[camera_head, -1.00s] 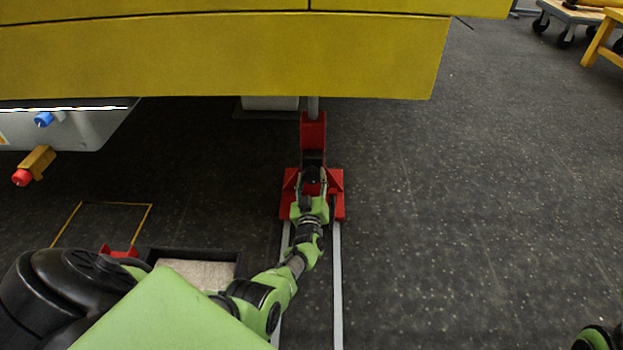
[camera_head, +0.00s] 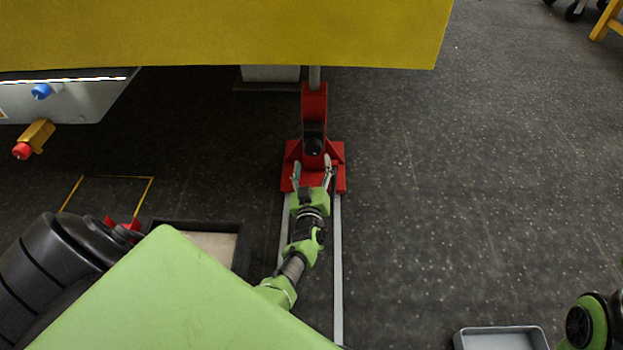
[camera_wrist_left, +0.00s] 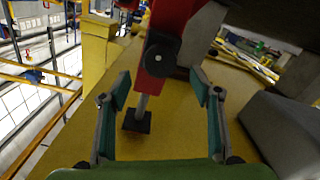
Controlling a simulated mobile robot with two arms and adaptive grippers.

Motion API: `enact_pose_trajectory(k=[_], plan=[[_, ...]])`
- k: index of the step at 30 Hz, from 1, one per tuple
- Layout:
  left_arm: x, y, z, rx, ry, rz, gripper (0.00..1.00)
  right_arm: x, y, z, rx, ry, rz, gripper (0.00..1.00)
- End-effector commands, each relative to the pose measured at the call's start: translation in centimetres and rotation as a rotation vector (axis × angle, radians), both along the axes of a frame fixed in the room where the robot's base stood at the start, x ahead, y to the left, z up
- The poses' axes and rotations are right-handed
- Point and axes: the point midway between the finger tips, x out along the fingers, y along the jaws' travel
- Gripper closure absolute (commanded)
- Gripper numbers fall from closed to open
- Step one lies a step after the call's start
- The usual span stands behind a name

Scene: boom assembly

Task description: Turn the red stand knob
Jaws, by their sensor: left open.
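The red stand (camera_head: 314,108) stands on the floor under the yellow boom, with a grey post rising from its top. Its dark round knob (camera_head: 313,146) faces me at the lower front of the stand. My left gripper (camera_head: 312,165) is open just in front of the knob, its fingers spread and empty. In the left wrist view the knob (camera_wrist_left: 160,56) lies beyond and between the open fingertips (camera_wrist_left: 163,88), apart from them. My right arm shows only in part at the lower right edge, and its fingers cannot be seen.
The yellow boom (camera_head: 230,40) hangs over the stand. Two grey rails (camera_head: 338,270) run along the floor from the stand toward me. A grey tray (camera_head: 500,338) lies at the lower right.

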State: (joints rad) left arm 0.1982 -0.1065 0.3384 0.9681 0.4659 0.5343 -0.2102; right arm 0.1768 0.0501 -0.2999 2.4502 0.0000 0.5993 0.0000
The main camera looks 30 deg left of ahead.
Motion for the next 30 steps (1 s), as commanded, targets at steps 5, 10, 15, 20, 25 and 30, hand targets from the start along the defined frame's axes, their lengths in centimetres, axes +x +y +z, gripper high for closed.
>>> enact_pose_trajectory(k=[5, 10, 15, 20, 25, 30], plan=[[-2.7, -1.6, -0.1, 0.000, 0.002, 0.001, 0.42, 0.0, 0.0, 0.0, 0.000, 0.000, 0.000, 0.60], [-4.2, -2.6, 0.0, 0.002, 0.001, 0.000, 0.42, 0.0, 0.0, 0.0, 0.000, 0.001, 0.000, 0.60], [-4.6, -2.9, 0.0, 0.002, 0.001, -0.001, 0.42, 0.0, 0.0, 0.0, 0.001, 0.001, 0.000, 0.60], [-4.6, -2.9, 0.0, 0.001, 0.000, -0.001, 0.42, 0.0, 0.0, 0.0, 0.001, 0.001, 0.000, 0.60], [-4.5, -2.8, 0.0, 0.001, 0.000, -0.001, 0.42, 0.0, 0.0, 0.0, 0.001, 0.001, 0.000, 0.60], [-4.5, -2.8, 0.4, 0.007, -0.006, -0.002, 0.42, 0.0, 0.0, 0.0, 0.000, 0.002, 0.000, 0.60]])
